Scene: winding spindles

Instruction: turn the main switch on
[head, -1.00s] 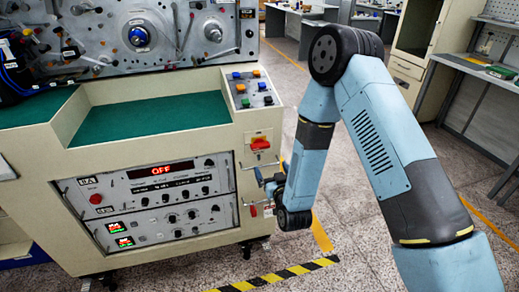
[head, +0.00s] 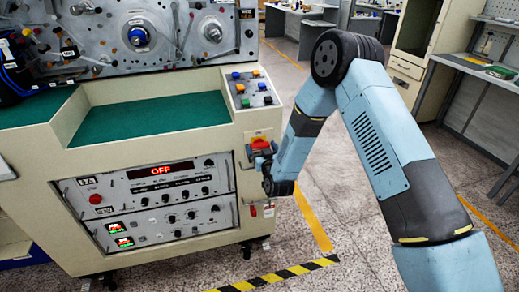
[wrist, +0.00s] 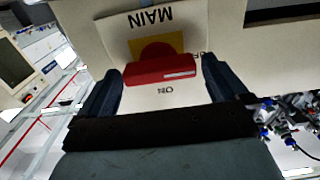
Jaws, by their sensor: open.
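In the head view the switch (head: 261,141) is on the cabinet's front right. My gripper (wrist: 160,88) is open, with one dark finger on either side of the handle. I cannot tell whether they touch it. In the head view my gripper (head: 261,156) is right at the switch and covers its lower part.
The display (head: 161,170) on the control panel reads OFF in red. A second red handle (head: 266,210) sits lower on the cabinet, below my gripper. Colored push buttons (head: 250,88) are on the top ledge.

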